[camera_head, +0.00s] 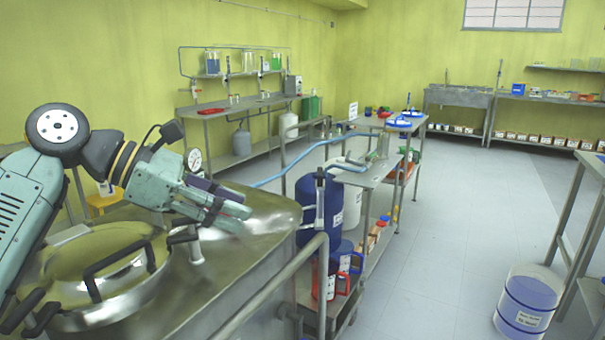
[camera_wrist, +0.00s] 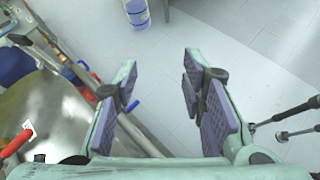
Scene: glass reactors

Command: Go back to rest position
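My gripper (camera_head: 232,210) is over the steel reactor vessel (camera_head: 240,272) in the head view, reaching right and slightly down from my bent arm. In the wrist view my gripper (camera_wrist: 160,78) has its two purple-padded fingers well apart. The round lid (camera_head: 100,262) of the vessel, with dark bar handles, lies below and left of my gripper. A pressure gauge (camera_head: 194,160) stands just behind the gripper. How much height separates the gripper from the vessel top is hard to tell.
A metal rail (camera_head: 270,287) runs along the vessel's right side. A blue drum (camera_head: 318,205) and a shelved bench (camera_head: 372,172) with a blue hose stand beyond. The central floor (camera_head: 450,240) is clear.

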